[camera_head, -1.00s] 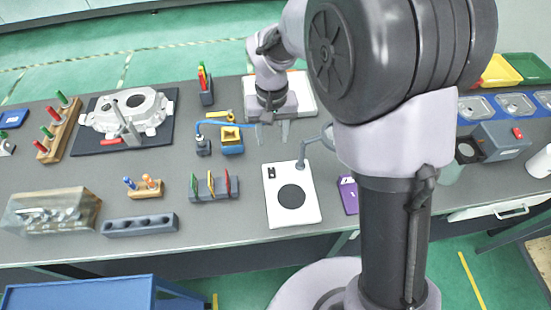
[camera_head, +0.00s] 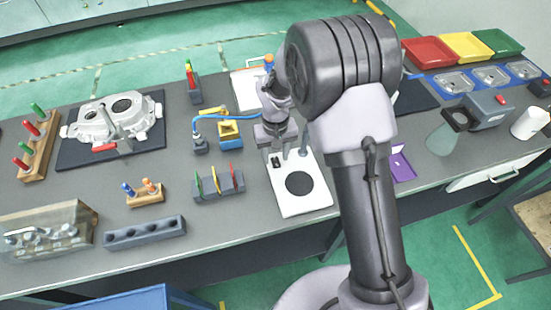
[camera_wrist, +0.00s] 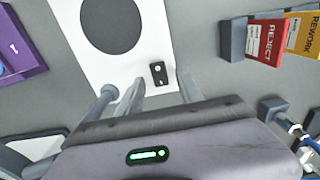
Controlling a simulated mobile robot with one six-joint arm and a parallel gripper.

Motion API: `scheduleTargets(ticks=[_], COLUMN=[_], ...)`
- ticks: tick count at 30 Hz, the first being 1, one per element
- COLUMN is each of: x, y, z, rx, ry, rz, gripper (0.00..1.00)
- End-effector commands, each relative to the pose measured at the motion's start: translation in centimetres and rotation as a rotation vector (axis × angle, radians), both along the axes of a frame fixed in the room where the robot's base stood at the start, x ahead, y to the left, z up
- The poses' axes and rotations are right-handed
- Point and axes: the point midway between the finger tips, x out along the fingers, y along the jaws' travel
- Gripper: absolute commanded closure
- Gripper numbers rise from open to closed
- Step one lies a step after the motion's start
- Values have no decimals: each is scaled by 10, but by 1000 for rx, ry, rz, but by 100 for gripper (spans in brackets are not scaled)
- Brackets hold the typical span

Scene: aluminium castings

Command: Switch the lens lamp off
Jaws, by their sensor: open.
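The lens lamp has a white base plate (camera_head: 305,201) with a black disc; the base also shows in the wrist view (camera_wrist: 148,30). A small black switch (camera_wrist: 158,73) sits near the base's edge, and it shows in the head view (camera_head: 276,161). I cannot tell whether the switch is on or off. The lamp's grey post (camera_head: 303,143) stands beside the switch; its upper part and head are hidden behind my arm. My gripper (camera_wrist: 160,86) is open and empty, with its two fingers on either side of the switch in the wrist view. Whether it touches is unclear.
A rack with coloured cards (camera_head: 218,186) stands left of the lamp; its REJECT card (camera_wrist: 266,42) shows in the wrist view. A purple box (camera_head: 401,167) lies right of the lamp. A yellow block (camera_head: 229,133) and a blue-cabled device (camera_head: 200,143) stand to the left.

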Motion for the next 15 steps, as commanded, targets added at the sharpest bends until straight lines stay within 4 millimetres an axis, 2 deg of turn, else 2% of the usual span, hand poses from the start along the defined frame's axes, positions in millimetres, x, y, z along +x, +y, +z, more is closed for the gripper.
scheduleTargets(ticks=[9, 11, 15], x=[0, 0, 0], y=[0, 0, 0], z=[-5, -5, -5], rx=[0, 0, 0], ry=[-1, -1, -1], rz=[0, 0, 0], gripper=[56, 66, 94])
